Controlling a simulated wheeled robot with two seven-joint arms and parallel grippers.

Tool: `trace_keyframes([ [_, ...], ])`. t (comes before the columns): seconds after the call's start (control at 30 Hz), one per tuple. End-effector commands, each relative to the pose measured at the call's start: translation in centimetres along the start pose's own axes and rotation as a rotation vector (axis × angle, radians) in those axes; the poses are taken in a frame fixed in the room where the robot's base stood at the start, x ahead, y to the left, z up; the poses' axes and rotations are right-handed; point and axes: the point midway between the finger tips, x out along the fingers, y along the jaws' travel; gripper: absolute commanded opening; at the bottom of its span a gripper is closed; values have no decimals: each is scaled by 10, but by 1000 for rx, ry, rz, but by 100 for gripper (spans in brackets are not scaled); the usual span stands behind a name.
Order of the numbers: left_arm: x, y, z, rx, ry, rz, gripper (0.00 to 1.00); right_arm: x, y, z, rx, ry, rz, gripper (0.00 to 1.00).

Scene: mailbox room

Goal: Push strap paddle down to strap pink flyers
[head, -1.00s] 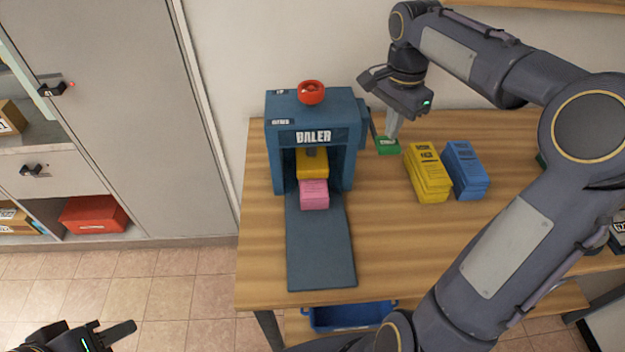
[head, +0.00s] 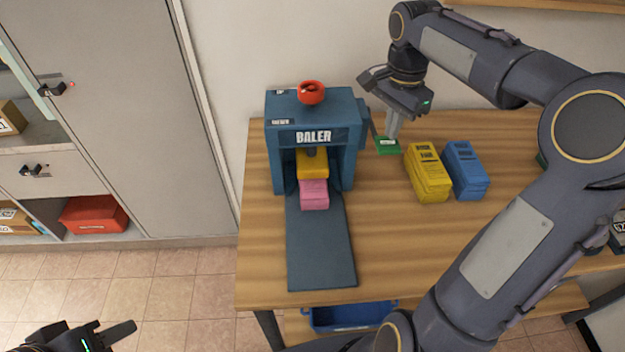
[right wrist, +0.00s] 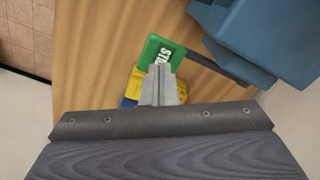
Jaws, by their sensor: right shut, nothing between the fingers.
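The blue baler (head: 312,140) stands at the back left of the wooden table, with a red knob on top. The pink flyers (head: 314,194) lie at its mouth, under and in front of a yellow block (head: 312,163). The green strap paddle (head: 388,145) sticks out at the baler's right side; it also shows in the right wrist view (right wrist: 160,50), lettered partly "ST". My right gripper (head: 393,134) is shut and empty, its fingertips right at the paddle, seemingly touching it. My left gripper (head: 118,333) is at the bottom left, away from the table, its fingers only partly seen.
Yellow stacks (head: 428,172) and blue stacks (head: 466,170) stand right of the paddle. A dark blue ramp (head: 320,250) runs forward from the baler. A blue bin (head: 350,315) sits below the table. A cabinet with a red box (head: 94,214) is at left.

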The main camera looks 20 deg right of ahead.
Motion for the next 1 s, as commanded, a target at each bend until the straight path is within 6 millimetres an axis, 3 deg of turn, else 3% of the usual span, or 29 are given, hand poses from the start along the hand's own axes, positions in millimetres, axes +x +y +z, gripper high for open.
trace_keyframes([
  [0.27, 1, -1, 1, 0, 0, 0, 36, 2, 0, 0, 0, 0, 0, 0],
  [0.7, 13, -6, 7, 0, 0, 0, 36, 23, 0, 0, -1, 0, 0, 0],
  [1.0, 13, -6, 7, 0, 0, 0, 36, 24, 0, 0, 0, 0, 0, 0],
])
